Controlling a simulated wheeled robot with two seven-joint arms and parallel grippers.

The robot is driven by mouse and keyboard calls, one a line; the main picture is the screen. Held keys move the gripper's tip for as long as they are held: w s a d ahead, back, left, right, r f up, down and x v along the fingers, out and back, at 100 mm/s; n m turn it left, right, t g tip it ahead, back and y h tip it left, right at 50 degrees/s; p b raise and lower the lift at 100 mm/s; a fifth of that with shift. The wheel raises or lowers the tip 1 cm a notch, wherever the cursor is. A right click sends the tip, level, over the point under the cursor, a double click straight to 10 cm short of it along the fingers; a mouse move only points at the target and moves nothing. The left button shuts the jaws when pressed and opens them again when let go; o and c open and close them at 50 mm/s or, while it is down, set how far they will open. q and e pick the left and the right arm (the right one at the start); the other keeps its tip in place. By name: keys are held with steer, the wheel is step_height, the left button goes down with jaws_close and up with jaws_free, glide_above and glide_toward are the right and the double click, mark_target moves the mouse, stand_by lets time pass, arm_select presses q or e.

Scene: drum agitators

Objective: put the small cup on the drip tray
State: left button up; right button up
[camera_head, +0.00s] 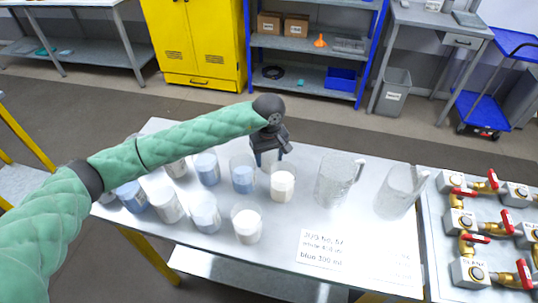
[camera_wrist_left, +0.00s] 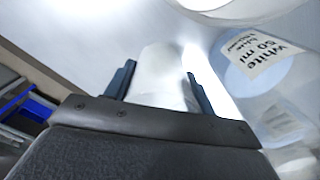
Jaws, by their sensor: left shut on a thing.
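My left gripper (camera_head: 270,158) reaches over the back of the bench, behind the front cups. It is shut on a whitish, translucent thing, which shows between the blue fingers in the left wrist view (camera_wrist_left: 163,75). It looks like the small cup, but its outline is faint and partly hidden by the gripper. I cannot tell whether its base touches the bench top. I cannot make out a drip tray for certain. My right gripper is not in view.
Several clear cups with blue or white contents, including a white one (camera_head: 282,184), stand close by on the bench (camera_head: 290,222). Two empty clear jugs, one being the left jug (camera_head: 334,182), stand to the right. A printed card (camera_head: 335,252) lies in front. Red-handled valves (camera_head: 475,239) are far right.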

arm_select(q)
steer(key=shift+f, duration=0.1)
stand_by(0.4)
steer(key=o, duration=1)
steer(key=shift+c, duration=0.2)
